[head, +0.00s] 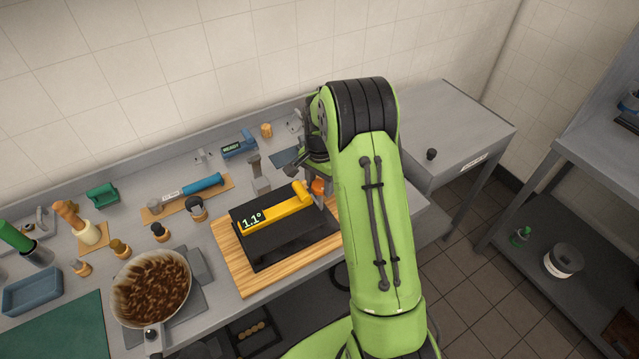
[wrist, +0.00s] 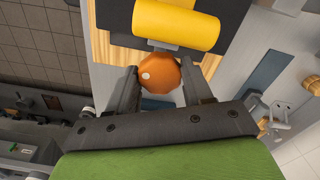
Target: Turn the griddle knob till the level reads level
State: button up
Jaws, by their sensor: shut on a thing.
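The griddle (head: 290,241) is a black slab on a wooden board (head: 228,258) on the counter. A yellow level (head: 276,211) lies across it, and its display reads 1.1°. The orange griddle knob (head: 318,186) is at the griddle's right end. In the wrist view the knob (wrist: 160,74) sits between the two fingers of my gripper (wrist: 160,82), which is shut on it. The yellow level (wrist: 176,24) shows just beyond the knob. My green arm hides part of the counter right of the griddle in the head view.
A pan of brown food (head: 152,288) stands left of the board. A blue-handled tool (head: 202,186) and a blue device (head: 239,147) lie behind. Several small knobs and brushes stand at the left. A side table (head: 455,130) is mostly clear.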

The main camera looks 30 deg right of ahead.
aim_at(320, 185)
jog(key=m, duration=0.2)
jog(key=shift+m, duration=0.4)
jog(key=o, duration=0.9)
jog(key=shift+m, duration=0.7)
jog(key=o, duration=0.3)
jog(key=shift+o, duration=0.2)
jog(key=shift+r, duration=0.1)
notch_tip(320, 185, up, 7)
jog(key=p, duration=0.5)
jog(key=shift+r, duration=0.15)
jog(key=shift+f, duration=0.25)
